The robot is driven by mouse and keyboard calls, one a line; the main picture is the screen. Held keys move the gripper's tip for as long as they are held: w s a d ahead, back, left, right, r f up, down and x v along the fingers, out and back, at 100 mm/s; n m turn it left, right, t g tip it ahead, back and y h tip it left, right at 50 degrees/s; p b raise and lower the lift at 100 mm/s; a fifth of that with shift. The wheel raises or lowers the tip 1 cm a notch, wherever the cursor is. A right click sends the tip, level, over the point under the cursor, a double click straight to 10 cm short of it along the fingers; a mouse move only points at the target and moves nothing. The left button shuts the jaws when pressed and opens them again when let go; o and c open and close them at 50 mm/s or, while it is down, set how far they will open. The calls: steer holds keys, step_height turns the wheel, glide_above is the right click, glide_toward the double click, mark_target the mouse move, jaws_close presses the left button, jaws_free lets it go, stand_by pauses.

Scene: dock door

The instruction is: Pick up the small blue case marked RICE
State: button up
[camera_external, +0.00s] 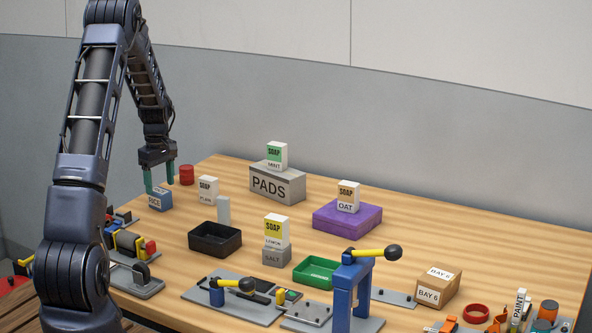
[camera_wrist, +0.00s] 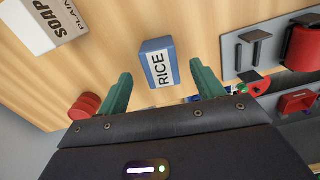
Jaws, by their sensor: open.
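The small blue case marked RICE (camera_external: 160,199) stands on the wooden table near its left edge in the external view. In the wrist view the blue case (camera_wrist: 159,62) shows its white RICE label, ahead of the gap between the fingers. My gripper (camera_external: 160,182) has green fingers and is just above the case, pointing down. In the wrist view my gripper (camera_wrist: 160,85) is open, with one finger to each side of the case's line. Nothing is between the fingertips that I can see as held.
A red cylinder (camera_external: 187,175) stands close behind my gripper. A plain SOAP box (camera_external: 208,189) is to the right of the case. Clamps and fixtures (camera_external: 130,243) line the table's left edge. A black tray (camera_external: 215,239) lies in front. Bare table lies behind the SOAP box.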

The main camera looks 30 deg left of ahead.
mark_target(160, 190)
steer(key=shift+a+f, duration=0.15)
steer(key=shift+f, duration=2.2)
steer(key=c, duration=1.1)
steer(key=shift+r, duration=0.15)
